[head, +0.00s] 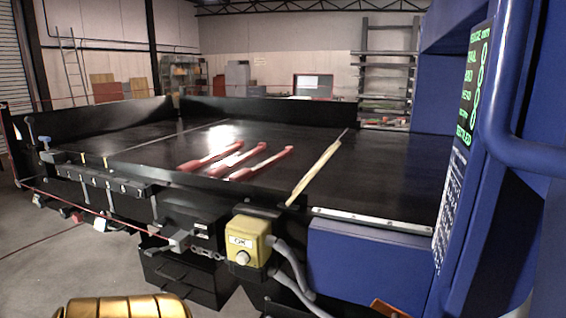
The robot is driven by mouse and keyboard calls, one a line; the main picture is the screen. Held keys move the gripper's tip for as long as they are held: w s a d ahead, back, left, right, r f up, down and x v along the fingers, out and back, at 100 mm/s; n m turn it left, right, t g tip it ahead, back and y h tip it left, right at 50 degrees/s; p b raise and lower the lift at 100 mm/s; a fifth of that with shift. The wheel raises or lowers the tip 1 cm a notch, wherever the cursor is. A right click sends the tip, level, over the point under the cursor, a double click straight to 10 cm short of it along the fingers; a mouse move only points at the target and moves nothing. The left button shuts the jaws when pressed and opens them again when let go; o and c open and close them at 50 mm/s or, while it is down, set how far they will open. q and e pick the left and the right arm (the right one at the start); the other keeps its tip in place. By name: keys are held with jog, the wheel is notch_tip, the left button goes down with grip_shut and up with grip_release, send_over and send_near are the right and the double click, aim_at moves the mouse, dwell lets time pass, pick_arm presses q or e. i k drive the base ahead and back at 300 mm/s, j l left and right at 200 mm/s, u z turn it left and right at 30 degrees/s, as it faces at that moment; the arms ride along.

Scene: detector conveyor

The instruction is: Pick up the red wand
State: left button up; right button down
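Three red wand-like pieces lie side by side on the black conveyor bed (330,185). The left red wand (208,157), the middle red wand (238,155) and the right red wand (262,163) all slant from lower left to upper right. They are close together, and I cannot tell which one the task means. Neither of my grippers can be made out. A gold ribbed part at the bottom edge is probably mine, but it shows no fingers.
A pale strip (318,168) crosses the bed right of the wands. A yellow button box (249,241) with grey cables is on the near side. A blue machine housing (505,235) with a green-lettered display (473,85) stands at right. Low black walls edge the far side.

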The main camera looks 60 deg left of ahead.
aim_at(218, 172)
jog(key=u, duration=2.25)
jog(key=i+j, duration=0.1)
jog(key=j, duration=0.35)
jog(key=i+j+z, duration=0.15)
jog(key=j, duration=0.3)
jog(key=i+j, duration=0.1)
jog(key=j, duration=0.35)
jog(key=i+j+z, duration=0.15)
jog(key=j, duration=0.3)
jog(key=k, duration=0.05)
